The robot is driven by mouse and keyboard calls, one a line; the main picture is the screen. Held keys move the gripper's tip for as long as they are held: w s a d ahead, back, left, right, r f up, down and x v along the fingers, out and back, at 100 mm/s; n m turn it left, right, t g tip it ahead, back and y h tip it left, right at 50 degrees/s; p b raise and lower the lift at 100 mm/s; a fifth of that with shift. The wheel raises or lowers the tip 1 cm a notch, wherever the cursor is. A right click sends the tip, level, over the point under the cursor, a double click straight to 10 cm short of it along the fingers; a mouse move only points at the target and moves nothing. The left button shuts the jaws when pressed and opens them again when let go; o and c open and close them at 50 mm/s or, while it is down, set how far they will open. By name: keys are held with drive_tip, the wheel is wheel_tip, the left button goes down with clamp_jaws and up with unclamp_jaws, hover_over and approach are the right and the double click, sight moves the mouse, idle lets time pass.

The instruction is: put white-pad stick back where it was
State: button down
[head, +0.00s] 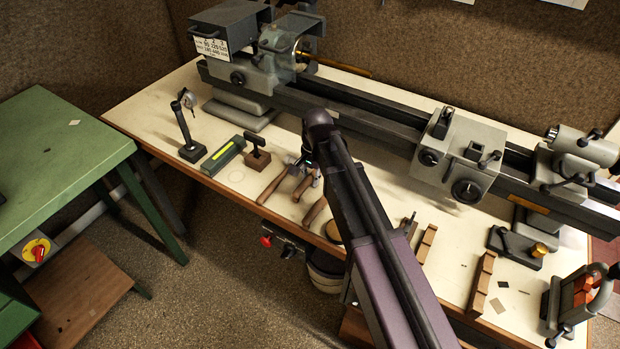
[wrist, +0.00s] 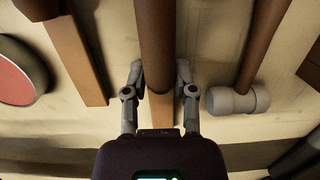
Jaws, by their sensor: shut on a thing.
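My gripper (wrist: 159,92) is shut on a round brown wooden stick (wrist: 155,40), with one finger on each side of it. The stick runs up out of the wrist view, and no white pad on it shows there. A lighter wooden piece (wrist: 160,112) shows between the fingers below its end. In the head view my gripper (head: 308,172) is low over the bench's front part, among several brown handles, partly hidden by my arm. I cannot tell there which handle is held, or whether it touches the bench.
A grey-headed mallet (wrist: 238,101) lies right of the fingers; a wooden bar (wrist: 78,50) and a red-faced round thing (wrist: 16,75) lie left. The lathe (head: 375,120) stands behind. A green block (head: 223,154) and brown block (head: 257,158) sit left on the pale bench (head: 150,112).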

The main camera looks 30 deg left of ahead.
sight(314, 176)
drive_tip(key=shift+f, duration=0.15)
drive_tip(key=shift+c, duration=2.1)
unclamp_jaws()
drive_tip(key=shift+r, duration=0.25)
wheel_tip(314, 176, up, 12)
drive_tip(key=w+p, duration=0.1)
drive_tip(key=p, duration=1.1)
drive_tip(key=shift+w+d, duration=0.2)
drive_tip(key=shift+w, duration=0.15)
drive_tip(key=shift+f, duration=0.1)
